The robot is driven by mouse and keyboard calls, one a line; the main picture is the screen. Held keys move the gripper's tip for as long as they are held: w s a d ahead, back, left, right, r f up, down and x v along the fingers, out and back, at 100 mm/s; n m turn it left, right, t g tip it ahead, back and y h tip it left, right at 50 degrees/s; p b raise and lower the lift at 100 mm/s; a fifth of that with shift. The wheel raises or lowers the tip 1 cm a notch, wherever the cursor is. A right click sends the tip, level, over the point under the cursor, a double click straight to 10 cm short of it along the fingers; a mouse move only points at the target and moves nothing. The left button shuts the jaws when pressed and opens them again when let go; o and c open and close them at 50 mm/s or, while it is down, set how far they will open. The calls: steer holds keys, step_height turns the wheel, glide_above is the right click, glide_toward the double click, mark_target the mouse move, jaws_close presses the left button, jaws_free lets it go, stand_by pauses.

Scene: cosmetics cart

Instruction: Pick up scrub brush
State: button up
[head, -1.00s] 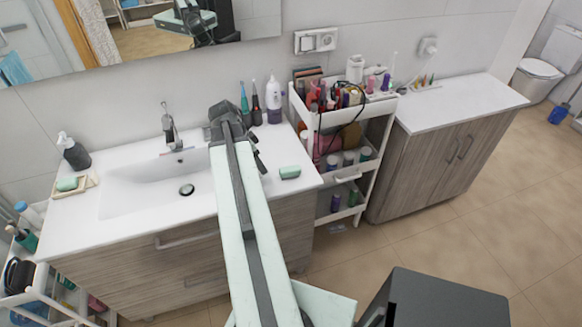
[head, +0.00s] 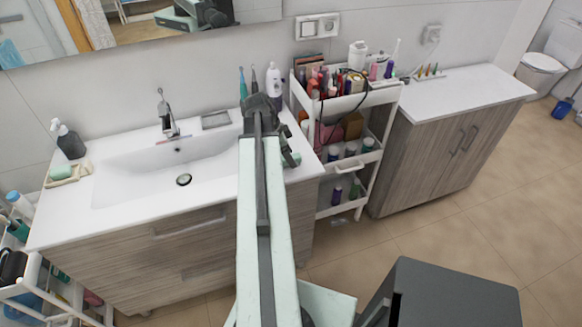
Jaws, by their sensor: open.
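My gripper (head: 286,152) is at the far end of my arm, over the counter right of the sink basin. Its jaws are open. A small pale green block (head: 296,159), which may be the scrub brush, shows only in part at the jaws. My gripper and arm hide the rest, so I cannot tell whether they touch it. Another green piece (head: 62,171) lies on a beige dish (head: 68,178) at the left end of the counter.
The white sink counter (head: 120,213) has a faucet (head: 167,115), a dark soap dispenser (head: 69,142) and a grey dish (head: 215,120). Upright bottles and toothbrushes (head: 243,84) stand behind my gripper. A packed white cart (head: 333,212) stands to the right.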

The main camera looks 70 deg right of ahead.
steer(key=shift+x, duration=0.95)
steer(key=shift+r, duration=0.1)
jaws_close()
step_height(320, 180, up, 10)
steer(key=p, duration=1)
steer(key=shift+r, duration=0.2)
steer(key=shift+f, duration=0.1)
